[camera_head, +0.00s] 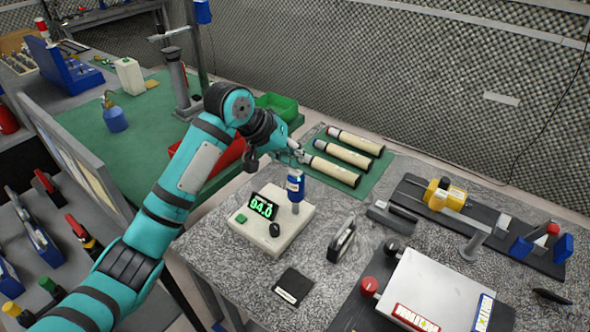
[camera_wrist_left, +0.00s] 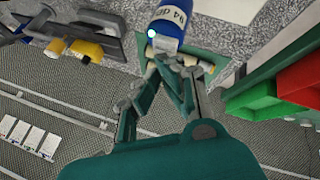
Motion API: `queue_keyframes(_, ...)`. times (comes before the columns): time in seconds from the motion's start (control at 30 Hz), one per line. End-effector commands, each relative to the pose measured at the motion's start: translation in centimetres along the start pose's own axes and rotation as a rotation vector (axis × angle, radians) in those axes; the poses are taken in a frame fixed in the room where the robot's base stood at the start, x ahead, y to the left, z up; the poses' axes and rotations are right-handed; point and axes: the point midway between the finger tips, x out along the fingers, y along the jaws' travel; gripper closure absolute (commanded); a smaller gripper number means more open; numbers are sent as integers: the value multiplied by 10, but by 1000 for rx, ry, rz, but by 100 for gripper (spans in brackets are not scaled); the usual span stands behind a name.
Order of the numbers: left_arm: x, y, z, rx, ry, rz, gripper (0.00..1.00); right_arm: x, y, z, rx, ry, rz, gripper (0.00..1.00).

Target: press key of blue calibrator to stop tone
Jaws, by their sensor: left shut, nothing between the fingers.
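The blue calibrator (camera_head: 296,184) is a small upright cylinder with a white band, held above a cream meter box (camera_head: 285,240) whose green display (camera_head: 262,207) reads 94.0. In the left wrist view the calibrator (camera_wrist_left: 174,18) is at the top, with a "94 dB" label and a small bright round spot (camera_wrist_left: 152,33) on its edge; I cannot tell whether that is the key or a lamp. My left gripper (camera_head: 301,156) is shut and empty, just above the calibrator. In the wrist view its fingertips (camera_wrist_left: 168,62) are close to the calibrator's end; contact is unclear.
Three cream cylinders (camera_head: 343,156) lie on a green mat behind the gripper. Red (camera_head: 222,160) and green (camera_head: 277,105) bins are at its left. A black stand (camera_head: 342,241), a black pad (camera_head: 293,286) and a yellow device (camera_head: 446,195) are on the speckled table.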

Motion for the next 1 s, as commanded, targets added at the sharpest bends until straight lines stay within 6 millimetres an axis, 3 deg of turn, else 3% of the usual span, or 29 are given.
queue_keyframes(1.0,7,-4,4,0,-1,0,100,-8,-1,0,0,-1,-1,53)
